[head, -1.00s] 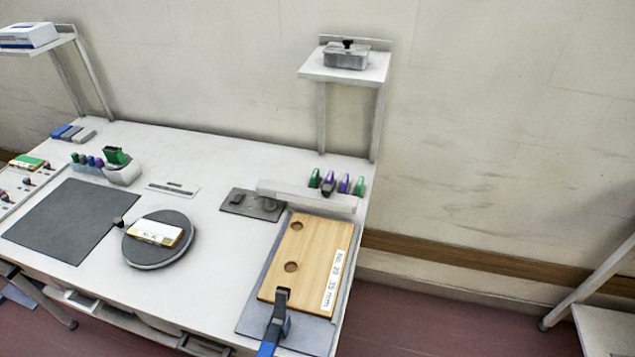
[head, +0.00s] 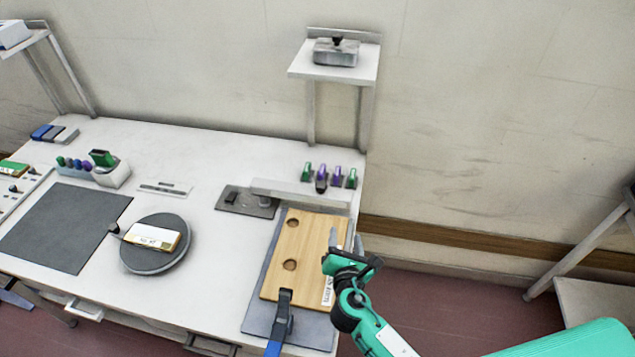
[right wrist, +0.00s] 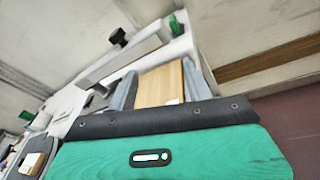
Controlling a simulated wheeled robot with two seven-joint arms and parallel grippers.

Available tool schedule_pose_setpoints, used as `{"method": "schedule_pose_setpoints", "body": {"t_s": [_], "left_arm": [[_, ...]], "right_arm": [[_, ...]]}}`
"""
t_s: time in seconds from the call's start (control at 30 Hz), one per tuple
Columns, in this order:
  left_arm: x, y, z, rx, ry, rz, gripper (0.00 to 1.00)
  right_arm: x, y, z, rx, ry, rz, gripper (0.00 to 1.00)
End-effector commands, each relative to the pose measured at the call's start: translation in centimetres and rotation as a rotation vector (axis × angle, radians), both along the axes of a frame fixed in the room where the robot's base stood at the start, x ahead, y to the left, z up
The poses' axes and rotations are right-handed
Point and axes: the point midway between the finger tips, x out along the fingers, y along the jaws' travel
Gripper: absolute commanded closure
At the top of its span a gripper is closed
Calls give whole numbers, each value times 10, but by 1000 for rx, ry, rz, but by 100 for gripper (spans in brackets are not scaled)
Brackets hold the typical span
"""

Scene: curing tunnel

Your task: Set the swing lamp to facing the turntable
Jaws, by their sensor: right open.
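The turntable (head: 157,258) is a dark round disc left of centre on the white bench, with a white-and-yellow block (head: 152,237) on it. I cannot tell for sure which thing is the swing lamp. A long pale bar (head: 300,192) at the bench's back right, beside a dark plate (head: 230,208), may be its arm; it runs left to right. A similar bar (right wrist: 120,60) shows in the right wrist view. My right gripper (head: 350,259) is open and empty, over the right edge of the wooden board, apart from the bar. My left gripper is out of view.
A wooden board (head: 300,240) with two holes lies on a grey mat, with a blue-handled clamp (head: 281,318) at its front. Several green and purple clips (head: 322,177) stand behind the bar. A shelf (head: 333,65) holds a metal box. A dark mat (head: 65,225) lies left.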

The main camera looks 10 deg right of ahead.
Motion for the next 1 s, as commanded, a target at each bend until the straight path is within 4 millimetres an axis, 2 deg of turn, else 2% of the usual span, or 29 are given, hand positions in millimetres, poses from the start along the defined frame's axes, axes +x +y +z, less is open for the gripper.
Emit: {"method": "schedule_pose_setpoints", "body": {"t_s": [0.1,0.27,0.47,0.8,1.0], "left_arm": [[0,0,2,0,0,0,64],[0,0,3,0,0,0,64],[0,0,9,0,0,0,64],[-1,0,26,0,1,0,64],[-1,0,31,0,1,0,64]], "right_arm": [[12,23,23,-255,-62,98,49],[19,38,35,-424,-103,153,49],[36,38,38,-443,-109,157,49],[102,32,39,-442,-107,155,49],[134,29,37,-439,-106,156,49]]}}
